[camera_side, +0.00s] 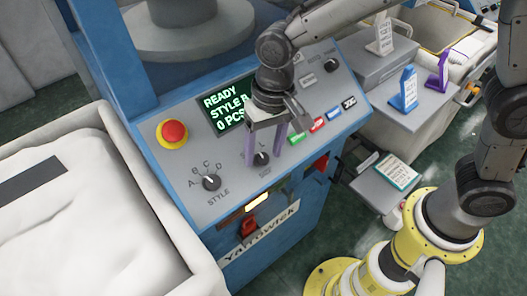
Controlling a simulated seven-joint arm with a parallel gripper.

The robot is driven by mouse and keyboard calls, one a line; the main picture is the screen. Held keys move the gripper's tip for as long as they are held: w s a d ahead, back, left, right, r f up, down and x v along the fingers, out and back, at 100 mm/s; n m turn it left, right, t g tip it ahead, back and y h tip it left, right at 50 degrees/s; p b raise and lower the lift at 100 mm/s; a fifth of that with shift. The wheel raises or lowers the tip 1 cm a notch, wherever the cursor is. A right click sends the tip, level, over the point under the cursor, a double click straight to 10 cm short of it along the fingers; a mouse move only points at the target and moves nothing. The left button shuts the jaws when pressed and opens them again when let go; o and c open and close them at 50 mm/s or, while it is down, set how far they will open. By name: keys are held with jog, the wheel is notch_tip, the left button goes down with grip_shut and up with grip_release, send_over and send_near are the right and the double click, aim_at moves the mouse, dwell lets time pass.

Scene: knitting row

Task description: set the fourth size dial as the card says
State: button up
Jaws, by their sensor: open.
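The size dial (262,159) is a small dark knob on the sloping grey panel, above the lettering SIZE. An L shows above it; any other marks are hidden by my gripper or too small to read. My gripper (266,150) is open, with its two purple-grey fingers pointing down over the dial, one to each side. I cannot tell whether they touch the knob. A printed card with a teal border (397,171) lies on a low grey shelf at the right; its text is too small to read.
The screen (228,112) reads READY, STYLE B, 0 PCS, partly covered by my arm. A red stop button (173,132), the STYLE dial (211,183) and green (297,138), red and blue buttons share the panel. A white-filled bin (95,225) stands left.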

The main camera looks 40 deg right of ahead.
jog(key=shift+f, duration=0.65)
grip_shut()
